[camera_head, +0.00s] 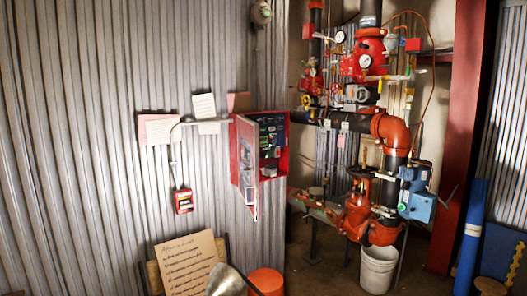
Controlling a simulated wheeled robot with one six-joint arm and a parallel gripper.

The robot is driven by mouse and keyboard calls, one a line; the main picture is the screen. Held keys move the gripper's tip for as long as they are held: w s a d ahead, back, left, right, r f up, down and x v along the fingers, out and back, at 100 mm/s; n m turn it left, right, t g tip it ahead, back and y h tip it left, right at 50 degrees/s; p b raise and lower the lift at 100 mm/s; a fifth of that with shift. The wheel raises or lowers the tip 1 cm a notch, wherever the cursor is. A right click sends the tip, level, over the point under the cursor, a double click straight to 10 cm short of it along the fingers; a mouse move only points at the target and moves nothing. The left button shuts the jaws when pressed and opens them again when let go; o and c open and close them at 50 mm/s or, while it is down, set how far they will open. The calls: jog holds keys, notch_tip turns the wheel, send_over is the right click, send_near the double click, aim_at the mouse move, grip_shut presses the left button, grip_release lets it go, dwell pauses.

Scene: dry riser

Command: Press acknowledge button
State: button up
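A red control cabinet (237,160) is mounted on the corrugated metal wall with its door swung open. Dark modules and small lights (271,135) show inside it. I cannot make out a button marked acknowledge at this size. A small red wall box (183,201) hangs below and left of the cabinet, joined to a grey conduit (173,150). My gripper is not in view.
Red and black riser pipes (390,132) with gauges and valves stand right of the cabinet. A white bucket (378,270) sits beneath them. An orange bucket (266,281), a cardboard sign (186,266) and a grey cone-shaped object (232,283) are in front. A blue roll (470,237) stands at right.

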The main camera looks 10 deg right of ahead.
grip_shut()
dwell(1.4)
